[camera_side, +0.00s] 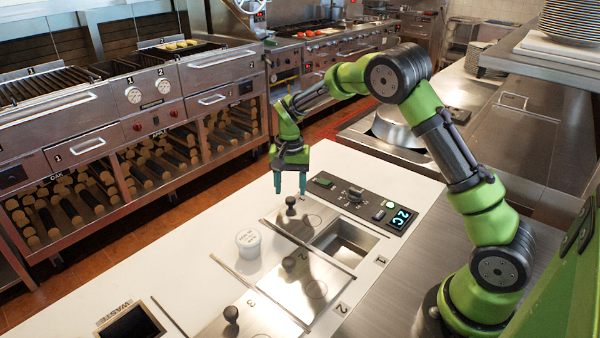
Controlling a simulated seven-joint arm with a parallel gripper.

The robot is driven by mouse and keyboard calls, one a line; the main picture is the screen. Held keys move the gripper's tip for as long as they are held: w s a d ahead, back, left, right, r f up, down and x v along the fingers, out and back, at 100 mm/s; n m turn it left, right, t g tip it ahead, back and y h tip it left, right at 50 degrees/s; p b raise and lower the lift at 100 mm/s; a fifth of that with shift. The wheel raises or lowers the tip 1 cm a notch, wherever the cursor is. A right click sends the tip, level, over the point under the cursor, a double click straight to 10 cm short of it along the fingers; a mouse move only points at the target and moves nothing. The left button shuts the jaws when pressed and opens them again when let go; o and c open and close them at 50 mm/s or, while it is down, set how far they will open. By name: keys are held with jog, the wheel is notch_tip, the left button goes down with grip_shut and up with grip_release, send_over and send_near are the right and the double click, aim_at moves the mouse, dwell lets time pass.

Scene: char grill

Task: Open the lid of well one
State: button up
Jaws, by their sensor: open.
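My gripper (290,185) is open and empty, with its two teal fingers pointing down. In the picture it appears just above the dark knob (291,204) of the farthest metal lid (312,218); the height gap is hard to judge. That lid lies in the row beside the label 1 (381,259). To its right, in the same row, is an uncovered rectangular metal well (345,243); its inside looks empty. A second lid (318,291) with a dark knob (289,264) lies in the nearer row by label 2.
A white tub (248,243) stands on the white counter left of the lids. A control panel (360,203) with a lit display lies beyond the well. Another knobbed lid (231,314) and a waste opening (130,322) are nearer. The counter's far left is clear.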

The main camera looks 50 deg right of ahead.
notch_tip(320, 180, up, 14)
dwell(0.3)
jog(key=s+a+r+n+t, duration=0.1)
jog(key=s+a+n+t, duration=0.1)
jog(key=s, duration=0.6)
jog(key=s+a+r+n+t+y, duration=0.1)
jog(key=s+a, duration=0.3)
jog(key=s, duration=0.4)
jog(key=s+a+r+n+t+y, duration=0.1)
jog(key=s+a+r+n+t, duration=0.1)
jog(key=s, duration=0.6)
jog(key=shift+s+a+r+n+t, duration=0.4)
jog(key=shift+a+n+t, duration=0.3)
jog(key=shift+n+t, duration=0.3)
